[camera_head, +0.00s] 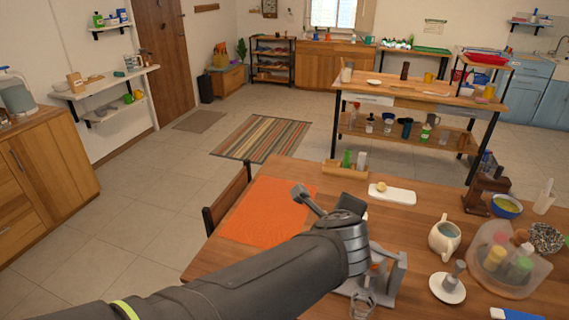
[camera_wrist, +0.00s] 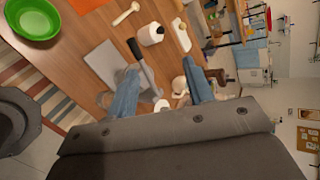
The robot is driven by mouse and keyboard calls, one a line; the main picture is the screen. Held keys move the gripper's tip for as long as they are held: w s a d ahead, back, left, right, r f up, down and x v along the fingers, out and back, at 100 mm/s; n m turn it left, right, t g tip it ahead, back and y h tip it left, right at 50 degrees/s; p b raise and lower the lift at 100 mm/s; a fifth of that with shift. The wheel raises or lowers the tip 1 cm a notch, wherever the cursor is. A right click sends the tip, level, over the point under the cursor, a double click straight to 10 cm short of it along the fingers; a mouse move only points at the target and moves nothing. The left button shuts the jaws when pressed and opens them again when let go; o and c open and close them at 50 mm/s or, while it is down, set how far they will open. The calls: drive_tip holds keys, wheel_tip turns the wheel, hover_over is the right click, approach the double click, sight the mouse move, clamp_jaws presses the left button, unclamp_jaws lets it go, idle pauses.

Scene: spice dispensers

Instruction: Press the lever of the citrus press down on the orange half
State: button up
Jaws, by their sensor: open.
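The grey citrus press (camera_head: 397,272) stands on the wooden table, partly hidden behind my arm in the head view. A small orange patch at the press, likely the orange half (camera_head: 376,266), shows just below my wrist. A clear glass (camera_head: 362,303) stands at the press's front. In the wrist view, a lever with a black handle (camera_wrist: 135,48) and a grey shaft lies between the fingers of my gripper (camera_wrist: 162,80). The fingers are apart, and I cannot tell whether either touches the lever. In the head view my gripper is above the press, its fingertips unclear.
An orange mat (camera_head: 262,215) lies left of the press. A white jug (camera_head: 444,238), a saucer (camera_head: 447,289) and a clear tub of bottles (camera_head: 500,258) stand to the right. A white board (camera_head: 392,195) lies behind. The wrist view shows a green bowl (camera_wrist: 35,20).

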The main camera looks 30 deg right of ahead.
wheel_tip(320, 180, up, 6)
drive_tip(key=shift+r, duration=0.2)
drive_tip(key=shift+f, duration=0.1)
idle(0.6)
wheel_tip(320, 180, down, 13)
idle(0.9)
idle(0.4)
drive_tip(key=x, duration=1.8)
drive_tip(key=shift+f, duration=0.25)
idle(2.2)
drive_tip(key=shift+s+a, duration=0.15)
drive_tip(key=shift+a, duration=0.05)
idle(0.3)
